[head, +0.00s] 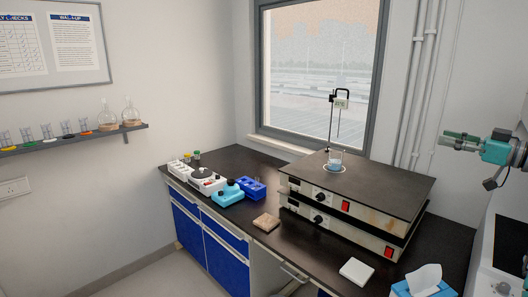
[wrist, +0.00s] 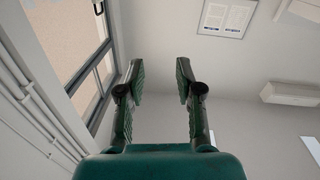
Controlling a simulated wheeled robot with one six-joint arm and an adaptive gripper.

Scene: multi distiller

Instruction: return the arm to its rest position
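My gripper (wrist: 160,80) shows in the wrist view with its two dark green fingers spread apart and nothing between them. In the wrist view it is set against the wall and ceiling. In the head view my gripper (head: 444,139) is at the right edge, raised above the bench and pointing left. It is well clear of the hot plates and touches nothing there.
A black bench (head: 330,258) carries stacked hot plates (head: 385,190) with a small beaker (head: 335,164) and a stand on top. A blue tissue box (head: 424,284) and a white pad (head: 357,271) lie near the front. A wall shelf (head: 75,139) holds glassware. Pipes run behind my gripper.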

